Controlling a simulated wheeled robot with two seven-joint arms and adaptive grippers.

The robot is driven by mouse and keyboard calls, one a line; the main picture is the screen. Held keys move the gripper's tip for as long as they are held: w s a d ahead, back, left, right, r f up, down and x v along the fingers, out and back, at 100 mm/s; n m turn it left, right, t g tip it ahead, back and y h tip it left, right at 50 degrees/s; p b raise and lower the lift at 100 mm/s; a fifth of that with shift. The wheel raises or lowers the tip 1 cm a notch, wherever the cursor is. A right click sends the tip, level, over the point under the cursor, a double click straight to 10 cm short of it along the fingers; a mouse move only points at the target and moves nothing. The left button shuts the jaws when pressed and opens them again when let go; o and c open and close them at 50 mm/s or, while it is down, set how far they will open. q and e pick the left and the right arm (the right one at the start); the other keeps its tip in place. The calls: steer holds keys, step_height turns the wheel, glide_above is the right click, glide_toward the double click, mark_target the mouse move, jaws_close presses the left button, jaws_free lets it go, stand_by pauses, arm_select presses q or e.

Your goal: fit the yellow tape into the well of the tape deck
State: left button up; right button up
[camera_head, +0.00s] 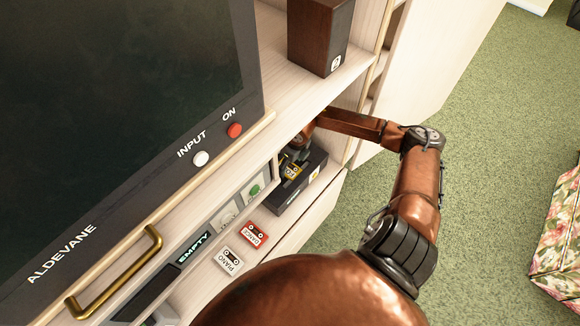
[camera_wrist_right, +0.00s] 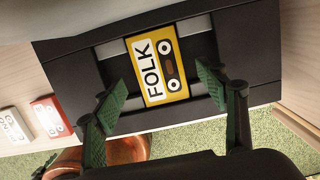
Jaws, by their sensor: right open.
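The yellow tape (camera_wrist_right: 158,66), labelled FOLK, lies face up over the recess of the black tape deck (camera_wrist_right: 255,62). Grey strips of the recess show on both sides of the tape; I cannot tell whether it sits fully down. My right gripper (camera_wrist_right: 162,92) is open, its green-padded fingers apart on either side of the tape's near end, with no clear contact. In the head view the tape (camera_head: 291,172) shows small on the deck (camera_head: 301,190), partly hidden by my right gripper (camera_head: 296,160). My left gripper is not in view.
A red DANCE tape (camera_head: 254,234) and a white PIANO tape (camera_head: 230,261) lie on the shelf beside the deck. A large dark screen (camera_head: 110,110) and brass handle (camera_head: 120,272) are at left. A brown box (camera_head: 318,35) stands on the upper shelf, above my forearm.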

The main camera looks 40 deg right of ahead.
mark_target(294, 172)
step_height(294, 172, up, 9)
steer(key=s, duration=0.1)
steer(key=shift+s+r, duration=0.2)
steer(key=shift+s, duration=0.05)
steer(key=shift+d, duration=0.1)
stand_by(0.4)
